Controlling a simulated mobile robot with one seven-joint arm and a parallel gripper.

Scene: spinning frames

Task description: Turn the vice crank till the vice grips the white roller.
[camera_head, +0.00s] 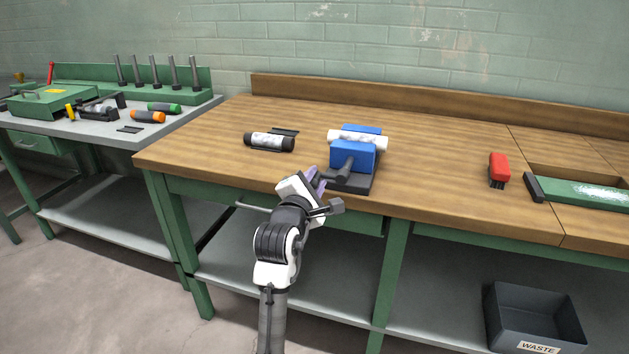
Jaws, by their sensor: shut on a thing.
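The blue vice (353,157) stands on a dark base at the front edge of the wooden bench. The white roller (371,141) lies across it between the blue front jaw and the blue rear jaw; I cannot tell whether both jaws touch it. The grey vice screw and crank (343,175) come out of the front jaw toward me. My gripper (321,183) is at the crank in front of the vice, shut on it. The fingertips and the part of the crank they hold are partly hidden by my wrist.
A black-and-white roller (268,141) lies left of the vice by a dark flat piece. A red brush (499,168) and a green tray-like piece (585,192) are at right. A waste bin (535,315) sits on the lower shelf. The bench between vice and brush is clear.

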